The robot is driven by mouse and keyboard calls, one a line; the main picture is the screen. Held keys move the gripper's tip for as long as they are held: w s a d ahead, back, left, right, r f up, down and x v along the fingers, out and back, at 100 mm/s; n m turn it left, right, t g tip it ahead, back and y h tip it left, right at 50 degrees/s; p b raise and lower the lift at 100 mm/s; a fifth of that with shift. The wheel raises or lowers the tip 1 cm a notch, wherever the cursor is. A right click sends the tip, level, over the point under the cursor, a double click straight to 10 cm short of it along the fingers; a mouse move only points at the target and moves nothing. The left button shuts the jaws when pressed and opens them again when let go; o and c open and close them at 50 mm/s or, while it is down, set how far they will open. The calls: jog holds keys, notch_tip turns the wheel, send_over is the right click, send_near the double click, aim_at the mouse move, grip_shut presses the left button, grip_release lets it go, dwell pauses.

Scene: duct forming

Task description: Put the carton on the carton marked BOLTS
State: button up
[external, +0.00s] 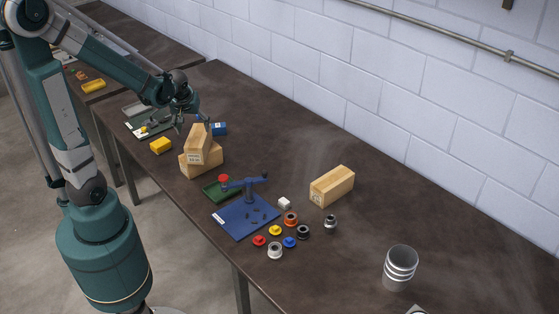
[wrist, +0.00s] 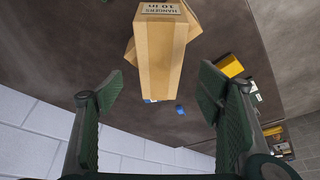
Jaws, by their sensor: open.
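A tan carton (external: 197,149) rests crosswise on top of another tan carton (external: 202,168) on the table. In the wrist view the upper carton (wrist: 160,45) carries a label reading HANGERS 10 in, and a corner of the lower carton (wrist: 130,52) shows beside it. A third carton (external: 332,187) lies alone to the right, with a label too small to read on its end. I cannot read BOLTS on any carton. My gripper (external: 192,122) is open just above and behind the upper carton. Its fingers (wrist: 163,88) stand apart either side of the carton's far end, not visibly touching it.
A blue board with a blue fixture (external: 245,215), a green tray (external: 220,191) and several colored caps lie in the middle. A metal duct (external: 400,267) stands at the right. The wall runs behind.

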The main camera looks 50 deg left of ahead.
jog(key=shift+d+r, duration=0.1)
jog(key=shift+s+d+r, duration=0.1)
jog(key=shift+d+r, duration=0.3)
jog(key=shift+r, duration=0.05)
jog(key=s+d+r+m+t+h, duration=0.1)
jog(key=s+d+r+m, duration=0.3)
jog(key=d, duration=0.5)
jog(key=s+d+r+m+t+h, duration=0.2)
jog(key=s+d+r+m+t, duration=0.1)
jog(key=s+d+r+m, duration=0.2)
jog(key=s+d+r, duration=0.2)
jog(key=d+r, duration=0.1)
jog(key=r, duration=0.1)
jog(key=shift+d+r, duration=0.15)
jog(key=shift+d, duration=0.25)
